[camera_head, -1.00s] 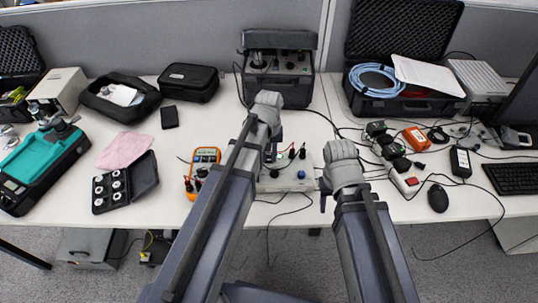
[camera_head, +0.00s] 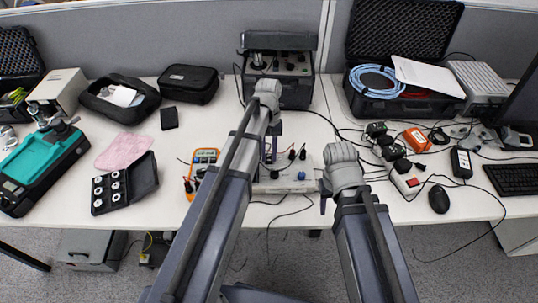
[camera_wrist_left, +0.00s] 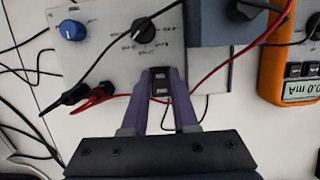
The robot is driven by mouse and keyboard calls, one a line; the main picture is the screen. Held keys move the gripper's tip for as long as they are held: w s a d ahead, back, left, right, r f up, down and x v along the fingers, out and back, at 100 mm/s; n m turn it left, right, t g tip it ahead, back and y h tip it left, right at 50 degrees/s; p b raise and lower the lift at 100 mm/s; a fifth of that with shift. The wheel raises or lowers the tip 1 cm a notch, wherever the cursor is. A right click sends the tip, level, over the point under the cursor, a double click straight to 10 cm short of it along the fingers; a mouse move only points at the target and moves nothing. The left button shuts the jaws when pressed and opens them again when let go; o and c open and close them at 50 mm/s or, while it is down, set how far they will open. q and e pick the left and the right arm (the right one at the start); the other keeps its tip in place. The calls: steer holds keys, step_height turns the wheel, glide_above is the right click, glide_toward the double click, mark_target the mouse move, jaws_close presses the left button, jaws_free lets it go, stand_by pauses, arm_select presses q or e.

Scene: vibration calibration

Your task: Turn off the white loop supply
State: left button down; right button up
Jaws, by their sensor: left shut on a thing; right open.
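The white loop supply (camera_head: 292,186) is a flat white box near the table's front middle, partly hidden by my left arm. In the left wrist view its panel (camera_wrist_left: 103,22) carries a blue knob (camera_wrist_left: 72,30), a black knob (camera_wrist_left: 144,30) and a small black rocker switch (camera_wrist_left: 160,84). My left gripper (camera_wrist_left: 162,77) has its two purple fingers on either side of the switch, shut on it. In the head view my left gripper (camera_head: 273,150) is over the box. My right gripper (camera_head: 324,191) is open, right of the box, mostly hidden by its own wrist.
An orange multimeter (camera_head: 203,157) lies left of the supply. Black and red leads (camera_wrist_left: 215,70) cross the panel and end in clips (camera_wrist_left: 90,97) beside it. A dark instrument case (camera_head: 293,88) stands behind. A power strip (camera_head: 407,181) and chargers lie to the right.

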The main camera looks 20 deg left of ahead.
mark_target(269, 155)
arm_select(q)
steer(key=c, duration=0.7)
jaws_free()
steer(key=p+v, duration=0.7)
steer(key=shift+w+r+p, duration=0.1)
steer(key=shift+r+p, duration=0.25)
steer(key=shift+r, duration=0.05)
arm_select(e)
step_height(269, 155, up, 8)
steer(key=shift+f, duration=0.2)
